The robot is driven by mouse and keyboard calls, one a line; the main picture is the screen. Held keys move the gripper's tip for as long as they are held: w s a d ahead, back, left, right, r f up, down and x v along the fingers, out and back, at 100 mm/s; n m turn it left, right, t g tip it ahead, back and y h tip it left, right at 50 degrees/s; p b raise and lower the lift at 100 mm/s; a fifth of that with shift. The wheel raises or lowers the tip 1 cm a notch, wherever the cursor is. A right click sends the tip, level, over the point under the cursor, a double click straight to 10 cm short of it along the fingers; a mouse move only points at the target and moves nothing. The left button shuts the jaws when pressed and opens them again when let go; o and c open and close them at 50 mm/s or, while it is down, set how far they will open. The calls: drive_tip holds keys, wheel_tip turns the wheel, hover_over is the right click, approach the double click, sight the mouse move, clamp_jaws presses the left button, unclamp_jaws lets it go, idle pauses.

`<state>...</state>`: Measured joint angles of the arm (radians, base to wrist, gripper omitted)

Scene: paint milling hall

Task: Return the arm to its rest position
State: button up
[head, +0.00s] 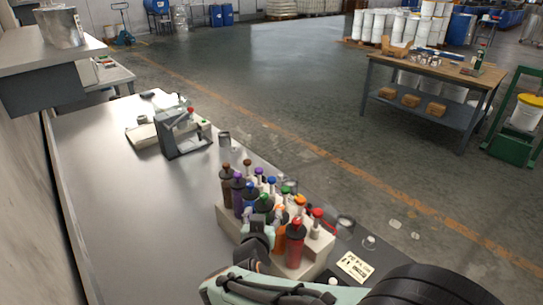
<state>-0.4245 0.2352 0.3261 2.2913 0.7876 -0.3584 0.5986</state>
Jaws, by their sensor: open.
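My arm reaches in from the bottom right of the head view, over the near part of the grey bench (105,185). My gripper (262,212) is small and dark, in front of a rack of bottles as the picture shows it. It is open, and I see nothing held in it. Its fingertips are hard to tell from the dark bottles behind. I cannot tell whether it touches a bottle. My arm's pale green link and black joint hide the bench's near right corner.
The pale rack (235,232) holds several bottles with coloured caps, including a red bottle (295,245). A grey bench device (183,140) stands farther back. A printed card (355,265) lies right of the rack. The bench's left middle is clear. A wooden worktable (425,70) stands across the floor.

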drive_tip(key=s+d+r+m+h, duration=0.2)
drive_tip(key=d+r+m, duration=0.15)
drive_tip(key=d, duration=0.45)
drive_tip(key=s+d+r+m+h, duration=0.2)
drive_tip(key=d+r, duration=0.3)
drive_tip(key=d, duration=0.3)
drive_tip(key=s+a+f+n+g+y, duration=0.1)
drive_tip(key=s+f+n+g, duration=0.1)
drive_tip(key=s, duration=0.6)
drive_tip(key=s+a+f+n+g+y, duration=0.1)
drive_tip(key=s+f+n+g+y, duration=0.1)
drive_tip(key=s+f+g, duration=0.3)
drive_tip(key=s+a+f+n+g+y, duration=0.1)
drive_tip(key=s+f+n+g+y, duration=0.1)
drive_tip(key=s+g, duration=0.4)
drive_tip(key=s+f+n, duration=0.1)
drive_tip(key=s+f, duration=0.1)
drive_tip(key=s, duration=0.3)
drive_tip(key=shift+f+g, duration=0.25)
drive_tip(key=shift+g, duration=0.15)
drive_tip(key=shift+a, duration=0.1)
